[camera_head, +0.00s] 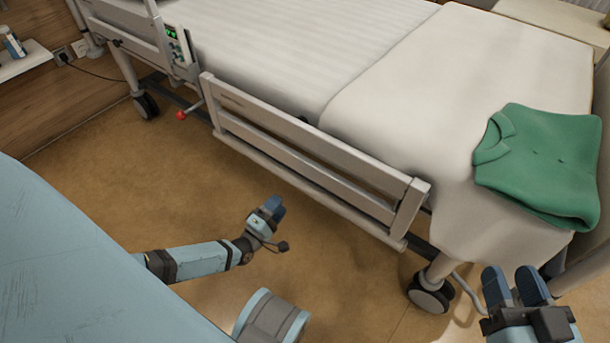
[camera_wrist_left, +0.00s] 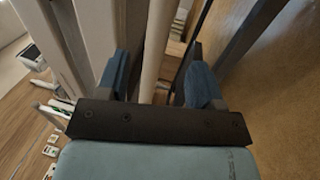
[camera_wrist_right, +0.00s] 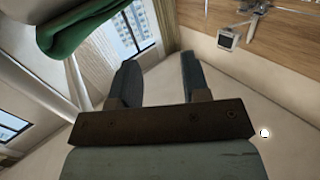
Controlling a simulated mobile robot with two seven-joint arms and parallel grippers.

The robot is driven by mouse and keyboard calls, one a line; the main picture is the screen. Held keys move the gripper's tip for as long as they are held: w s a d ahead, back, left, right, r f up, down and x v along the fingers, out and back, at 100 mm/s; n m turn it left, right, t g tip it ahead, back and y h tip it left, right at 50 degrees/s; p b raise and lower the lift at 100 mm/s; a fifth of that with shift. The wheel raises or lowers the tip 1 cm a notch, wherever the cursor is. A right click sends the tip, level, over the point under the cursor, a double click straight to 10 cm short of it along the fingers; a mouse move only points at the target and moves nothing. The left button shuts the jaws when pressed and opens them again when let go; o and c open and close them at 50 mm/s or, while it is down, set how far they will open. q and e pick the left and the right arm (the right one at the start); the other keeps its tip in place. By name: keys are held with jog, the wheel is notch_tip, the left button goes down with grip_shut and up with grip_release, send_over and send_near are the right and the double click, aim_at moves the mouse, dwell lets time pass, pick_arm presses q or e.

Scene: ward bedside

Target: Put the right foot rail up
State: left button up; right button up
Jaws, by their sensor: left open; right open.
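The foot rail (camera_head: 300,138) is a pale grey barred panel along the near side of the bed. Its top bar lies about level with the mattress edge. My left gripper (camera_head: 270,208) is open and empty, low in front of the rail, with floor showing between them. In the left wrist view a pale bar (camera_wrist_left: 156,50) lies beyond and between the open fingers (camera_wrist_left: 160,85). My right gripper (camera_head: 517,288) is open and empty at the lower right, near the bed's foot corner. The right wrist view also shows its fingers (camera_wrist_right: 157,85) apart with nothing between them.
A lever with a red knob (camera_head: 181,115) sticks out left of the foot rail. The head rail (camera_head: 130,30) carries a control panel (camera_head: 178,45). A folded green garment (camera_head: 545,160) lies on the blanket (camera_head: 450,85). A castor (camera_head: 428,293) stands below the foot end. Floor (camera_head: 130,190) before the bed is clear.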

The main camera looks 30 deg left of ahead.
aim_at(299, 181)
pick_arm(q)
jog(key=b+x, duration=0.3)
jog(key=x, duration=0.8)
jog(key=shift+d, duration=0.1)
jog(key=shift+w+r, duration=0.15)
jog(key=shift+w, duration=0.35)
pick_arm(e)
jog(key=shift+w+d+r+n+t+y, duration=0.15)
jog(key=shift+w+d+n+t, duration=0.2)
jog(key=shift+n, duration=0.3)
jog(key=shift+w+d+r+n+t+y, duration=0.15)
jog(key=shift+w+d+n+t, duration=0.15)
jog(key=shift+n, duration=0.35)
jog(key=shift+a+f, duration=0.1)
